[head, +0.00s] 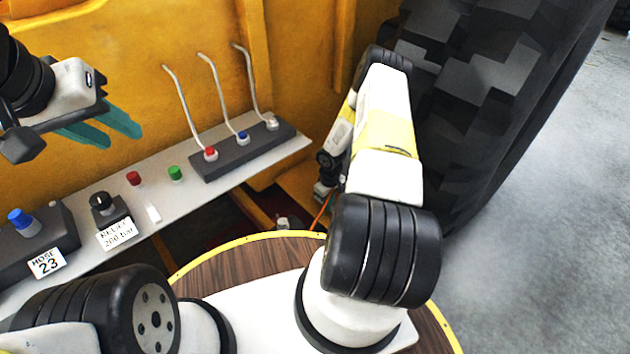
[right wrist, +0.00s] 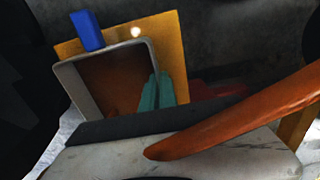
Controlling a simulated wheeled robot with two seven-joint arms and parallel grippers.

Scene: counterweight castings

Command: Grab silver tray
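In the right wrist view, a grey, silver-rimmed open tray (right wrist: 70,80) with a brownish inside stands tilted in front of a yellow-orange panel. The teal fingers of my right gripper (right wrist: 157,92) are at its right wall. I cannot tell whether they pinch that wall or only stand beside it. In the head view my right arm reaches down beside the big tyre, and its fingers are hidden. My left gripper (head: 121,138), with teal fingers apart, hangs empty above the control ledge at the left.
The grey control ledge (head: 155,188) carries three bent levers (head: 214,100), red and green buttons, a black knob (head: 102,202) and labels. A large black tyre (head: 490,90) stands right of my right arm. In the wrist view, a blue block (right wrist: 87,31) is at the tray's top and an orange bar (right wrist: 245,115) crosses the foreground.

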